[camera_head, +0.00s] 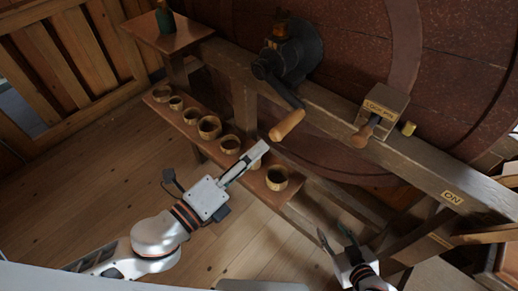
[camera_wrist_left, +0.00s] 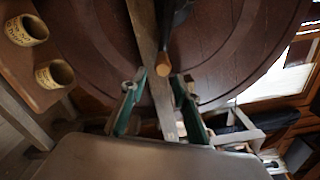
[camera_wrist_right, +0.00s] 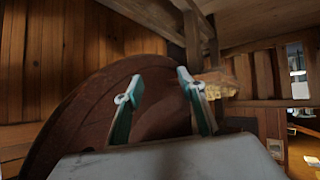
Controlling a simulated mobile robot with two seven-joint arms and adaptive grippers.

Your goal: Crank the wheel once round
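The wheel (camera_head: 450,60) is a large reddish-brown disc behind a wooden beam. A dark crank hub (camera_head: 290,52) carries an arm ending in a tan wooden handle (camera_head: 287,124). My left gripper (camera_head: 262,152) is open and empty, just below and left of the handle's free end. In the left wrist view the handle's round end (camera_wrist_left: 163,66) shows ahead between the open fingers (camera_wrist_left: 157,84), apart from them. My right gripper (camera_head: 337,238) is open and empty, low at right, away from the crank. The right wrist view shows its open fingers (camera_wrist_right: 157,90) before the wheel's edge (camera_wrist_right: 85,115).
A shelf with several small wooden cups (camera_head: 208,127) runs beneath the beam; one cup (camera_head: 277,178) is close to my left gripper. A small block with a wooden lever (camera_head: 367,132) and an ON plate (camera_head: 452,197) are on the beam (camera_head: 410,167). A bottle (camera_head: 165,20) stands back left.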

